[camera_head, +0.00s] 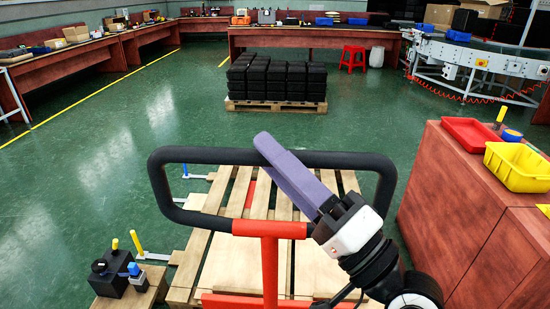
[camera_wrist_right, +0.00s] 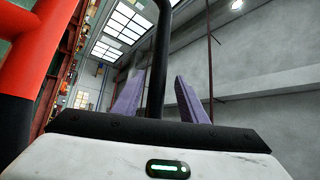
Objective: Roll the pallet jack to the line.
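The pallet jack shows in the head view as a black loop handle (camera_head: 213,155) on an orange-red column (camera_head: 270,262). A wooden pallet (camera_head: 214,262) lies in front of it, with red showing between its slats. My right gripper (camera_head: 267,143) reaches in from the lower right, its purple fingers crossing the handle's top bar. In the right wrist view the black handle bar (camera_wrist_right: 158,70) passes between the spread fingers of this gripper (camera_wrist_right: 160,88), with gaps visible. My left gripper is not in view. A yellow line (camera_head: 90,97) runs along the floor at the left.
A second pallet (camera_head: 240,105) with black crates (camera_head: 277,79) stands ahead. A red cabinet (camera_head: 445,190) with red and yellow trays is close on the right. A small wooden block with black devices (camera_head: 118,275) is at the lower left. Green floor (camera_head: 110,150) lies open ahead-left.

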